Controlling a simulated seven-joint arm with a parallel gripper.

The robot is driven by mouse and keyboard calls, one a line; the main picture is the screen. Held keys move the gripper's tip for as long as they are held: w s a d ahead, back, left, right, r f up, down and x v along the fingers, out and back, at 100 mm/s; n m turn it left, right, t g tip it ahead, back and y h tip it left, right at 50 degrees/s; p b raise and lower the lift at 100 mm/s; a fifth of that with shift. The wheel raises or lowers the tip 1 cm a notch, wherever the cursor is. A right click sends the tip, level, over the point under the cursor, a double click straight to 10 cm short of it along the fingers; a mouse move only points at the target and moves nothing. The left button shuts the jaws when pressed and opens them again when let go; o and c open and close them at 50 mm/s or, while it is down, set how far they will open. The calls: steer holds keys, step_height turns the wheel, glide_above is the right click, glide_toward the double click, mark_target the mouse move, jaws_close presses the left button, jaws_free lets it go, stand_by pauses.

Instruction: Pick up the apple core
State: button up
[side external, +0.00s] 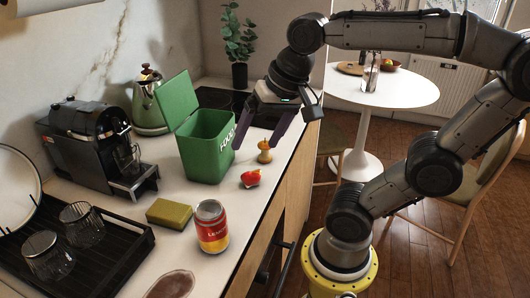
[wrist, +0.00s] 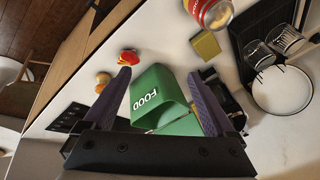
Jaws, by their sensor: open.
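Two small food pieces stand near the counter's right edge in the side view. One is a red piece with a pale patch (side external: 250,178); the other is a yellow-brown piece with a narrow top (side external: 264,152). I cannot tell for sure which is the apple core. In the wrist view the red piece (wrist: 128,57) lies by the left fingertip and the yellow-brown piece (wrist: 103,81) lies outside that finger. My gripper (side external: 254,146) is open and empty, pointing down above the counter near both pieces. Its two purple fingers show in the wrist view (wrist: 159,73).
An open green food bin (side external: 207,147) stands close left of my gripper, lid raised. A can (side external: 211,228), a sponge (side external: 169,213), a dish rack (side external: 110,262) with glasses, a coffee machine (side external: 90,145) and a kettle (side external: 149,105) are also on the counter.

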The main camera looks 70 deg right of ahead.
steer(key=w+d+r+m+g, duration=0.1)
steer(key=w+d+m+g, duration=0.1)
steer(key=w+d+m, duration=0.35)
steer(key=m+g, duration=0.2)
steer(key=m, duration=0.6)
glide_above(266, 142)
step_height(266, 142, down, 6)
steer(key=f, duration=0.8)
steer(key=shift+d, duration=0.2)
steer(key=shift+a+f, duration=0.2)
steer(key=shift+f, duration=1.15)
steer(key=shift+a+f, duration=0.15)
steer(key=shift+f, duration=1.15)
steer(key=c, duration=1.4)
